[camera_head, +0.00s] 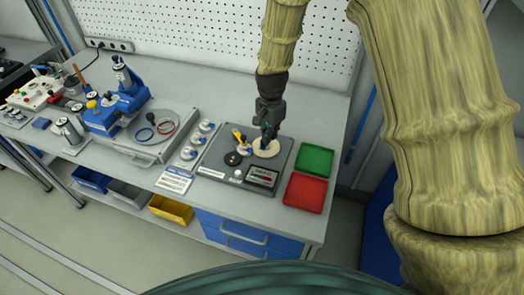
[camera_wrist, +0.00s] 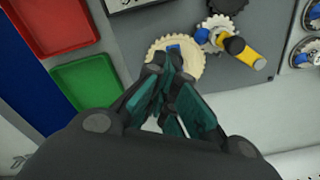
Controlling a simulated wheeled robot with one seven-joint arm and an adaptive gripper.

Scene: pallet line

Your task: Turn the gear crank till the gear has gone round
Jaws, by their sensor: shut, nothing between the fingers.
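The gear board (camera_head: 218,160) is a dark grey plate on the bench. A large cream gear (camera_head: 274,153) lies on it, also in the wrist view (camera_wrist: 190,60), with a blue mark near its middle. Beside it, a small pale gear (camera_wrist: 213,24) carries the yellow crank (camera_wrist: 250,57) (camera_head: 238,136), which has a black part along it. A black gear (camera_head: 232,159) sits nearby. My gripper (camera_head: 267,143) is shut and empty over the cream gear, its fingertips (camera_wrist: 172,62) apart from the crank. Whether the tips touch the gear, I cannot tell.
A green tray (camera_head: 314,160) and a red tray (camera_head: 305,192) lie right of the board. Several small gear-like parts (camera_head: 188,153) lie left of it. A grey case (camera_head: 160,145) and a blue machine (camera_head: 105,115) stand farther left. A pegboard wall rises behind.

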